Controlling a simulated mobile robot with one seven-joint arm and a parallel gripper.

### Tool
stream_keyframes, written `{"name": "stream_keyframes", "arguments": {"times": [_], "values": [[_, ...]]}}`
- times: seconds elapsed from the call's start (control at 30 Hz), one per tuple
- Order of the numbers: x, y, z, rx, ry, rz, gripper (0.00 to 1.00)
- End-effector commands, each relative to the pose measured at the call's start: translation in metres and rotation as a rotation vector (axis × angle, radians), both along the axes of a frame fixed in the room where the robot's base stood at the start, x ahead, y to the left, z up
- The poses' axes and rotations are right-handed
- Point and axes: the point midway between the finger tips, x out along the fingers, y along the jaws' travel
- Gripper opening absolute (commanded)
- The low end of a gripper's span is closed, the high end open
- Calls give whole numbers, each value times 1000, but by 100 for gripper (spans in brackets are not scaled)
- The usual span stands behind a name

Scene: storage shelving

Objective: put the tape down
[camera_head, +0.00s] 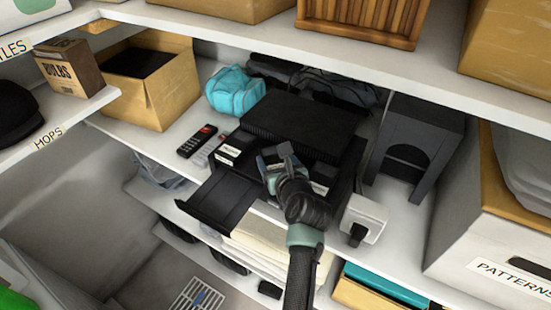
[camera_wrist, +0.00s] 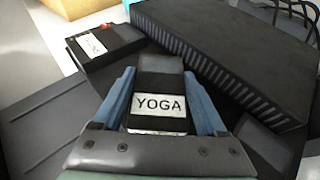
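The tape (camera_wrist: 158,118) is black with a white label reading "YOGA". In the wrist view it sits between the two blue fingers of my gripper (camera_wrist: 163,98), with a finger along each side. My gripper (camera_head: 278,160) is shut on it, above the black unit on the middle shelf. In the head view the gripper mostly hides the tape. Another black tape (camera_wrist: 103,44) with a white label lies beyond my left finger, beside a ribbed black box (camera_wrist: 225,50). Whether the held tape touches anything beneath it is unclear.
An open black drawer (camera_head: 222,200) juts out at the shelf front. A remote (camera_head: 197,141) and a teal bag (camera_head: 234,92) lie to the left. A dark grey stand (camera_head: 416,140) and a white plug box (camera_head: 364,217) are to the right. The upper shelf (camera_head: 440,70) overhangs behind.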

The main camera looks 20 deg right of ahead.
Motion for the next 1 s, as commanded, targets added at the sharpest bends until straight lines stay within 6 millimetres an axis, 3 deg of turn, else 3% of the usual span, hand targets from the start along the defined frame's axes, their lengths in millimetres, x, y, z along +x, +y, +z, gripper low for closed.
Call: {"name": "stream_keyframes", "arguments": {"times": [0.03, 0.13, 0.53, 1.0], "values": [[0, 0, 0, 0, 1, 0, 82], [0, 0, 0, 0, 1, 0, 100], [-6, 1, 3, 0, 0, -1, 100], [-70, 8, 29, -2, 0, 0, 100]]}}
